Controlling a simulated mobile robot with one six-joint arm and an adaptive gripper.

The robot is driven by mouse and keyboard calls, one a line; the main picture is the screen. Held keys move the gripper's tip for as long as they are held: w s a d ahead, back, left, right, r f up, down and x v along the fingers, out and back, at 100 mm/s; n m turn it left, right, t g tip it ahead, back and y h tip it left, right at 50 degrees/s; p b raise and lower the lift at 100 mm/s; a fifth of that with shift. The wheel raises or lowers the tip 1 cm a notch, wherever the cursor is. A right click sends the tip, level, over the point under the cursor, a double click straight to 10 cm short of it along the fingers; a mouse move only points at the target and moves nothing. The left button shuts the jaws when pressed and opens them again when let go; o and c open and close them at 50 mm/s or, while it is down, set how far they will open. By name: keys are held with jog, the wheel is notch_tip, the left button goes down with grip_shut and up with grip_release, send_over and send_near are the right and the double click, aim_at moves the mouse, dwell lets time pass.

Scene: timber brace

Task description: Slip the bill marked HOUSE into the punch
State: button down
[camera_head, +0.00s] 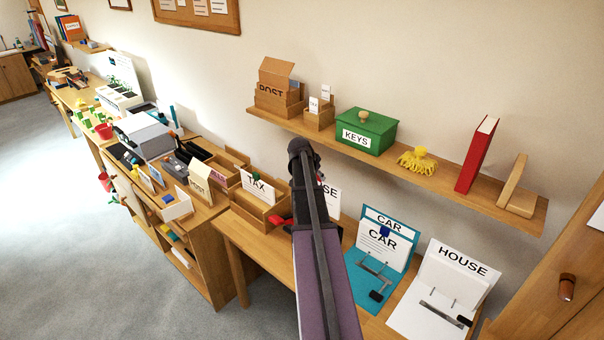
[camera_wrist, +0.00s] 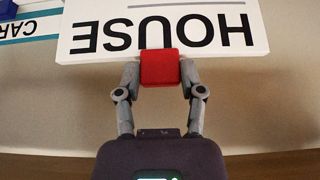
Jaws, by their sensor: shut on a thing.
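The white bill marked HOUSE (camera_wrist: 230,35) fills the top of the wrist view, its lettering upside down there. My gripper (camera_wrist: 160,72) is shut on a red block (camera_wrist: 160,66) at the bill's edge, which looks like its grip tab. In the head view my arm covers most of the bill (camera_head: 332,205), leaving the letters SE visible. It stands upright over the desk, left of the CAR folder. A red object (camera_head: 281,220) shows beside my arm and may be the punch; most of it is hidden, so I cannot tell.
The desk also holds a blue CAR folder (camera_head: 362,286), a white HOUSE folder (camera_head: 408,317) with metal prongs, and a wooden TAX box (camera_head: 243,205). Above, a wall shelf (camera_head: 440,188) carries a POST box, a green KEYS box (camera_head: 366,132) and a red book (camera_head: 477,155).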

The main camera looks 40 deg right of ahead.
jog(key=shift+w+d, duration=0.15)
jog(key=shift+d, duration=0.05)
jog(key=shift+f, duration=0.15)
jog(key=shift+f+b, duration=2.2)
jog(key=shift+b, duration=0.2)
jog(key=shift+a+f, duration=0.1)
jog(key=shift+f, duration=0.15)
notch_tip(320, 180, down, 6)
jog(key=b, duration=0.6)
jog(key=shift+b, duration=0.35)
dwell(0.9)
jog(key=shift+f, duration=0.15)
jog(key=shift+c, duration=0.6)
grip_release()
